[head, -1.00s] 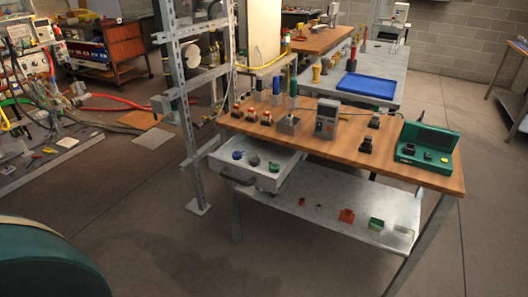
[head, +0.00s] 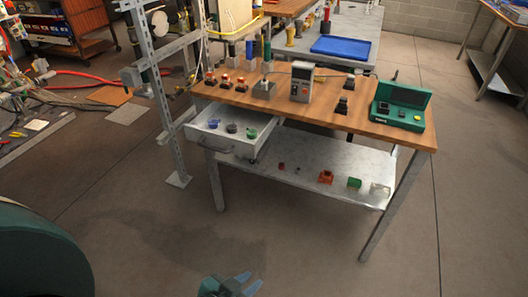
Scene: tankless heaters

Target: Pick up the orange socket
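The orange socket (head: 325,177) is a small orange piece on the grey lower shelf (head: 300,160) of the workbench, right of the shelf's middle. It stands between small dark red pieces on its left and a green piece (head: 354,183) on its right. My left gripper (head: 249,281) shows at the bottom edge of the head view, low in front of the bench and well apart from the socket. Its two fingertips look parted, with nothing visible between them. The rest of that arm is cut off by the frame. My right gripper is not in view.
The wooden bench top (head: 230,97) overhangs the shelf and carries several parts and an open green case (head: 400,104). An open drawer (head: 225,141) juts out at the left. A bench leg (head: 388,215) stands at the right front. The floor in front is clear.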

